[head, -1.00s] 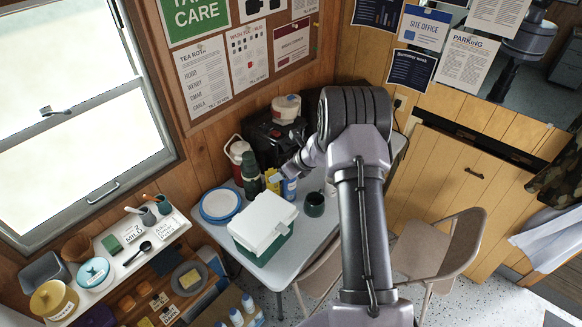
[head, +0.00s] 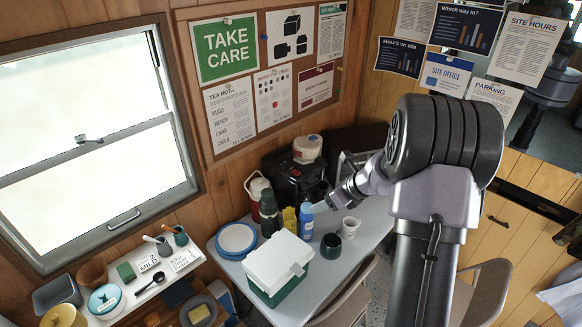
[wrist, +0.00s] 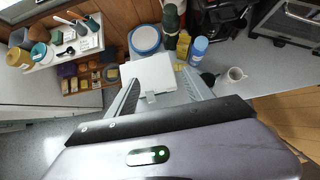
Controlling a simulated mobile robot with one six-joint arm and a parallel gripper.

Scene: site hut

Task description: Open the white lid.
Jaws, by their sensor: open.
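A box with a white lid (head: 279,261) and a green base (head: 285,290) stands on the near left part of the grey table. The lid is shut. In the wrist view the white lid (wrist: 155,73) lies beyond my fingers, with a small light latch on its near edge. My gripper (wrist: 160,92) is open and empty, its two fingers framing the lid from above without visible contact. In the head view my gripper (head: 318,207) is small and partly hidden by my own arm, above the table behind the box.
A blue-rimmed plate (head: 236,239), a dark green flask (head: 269,213), a blue bottle (head: 306,221), a dark green mug (head: 331,246) and a white mug (head: 350,227) stand around the box. A chair (head: 345,295) is against the table's right side. A shelf of kitchen things is left.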

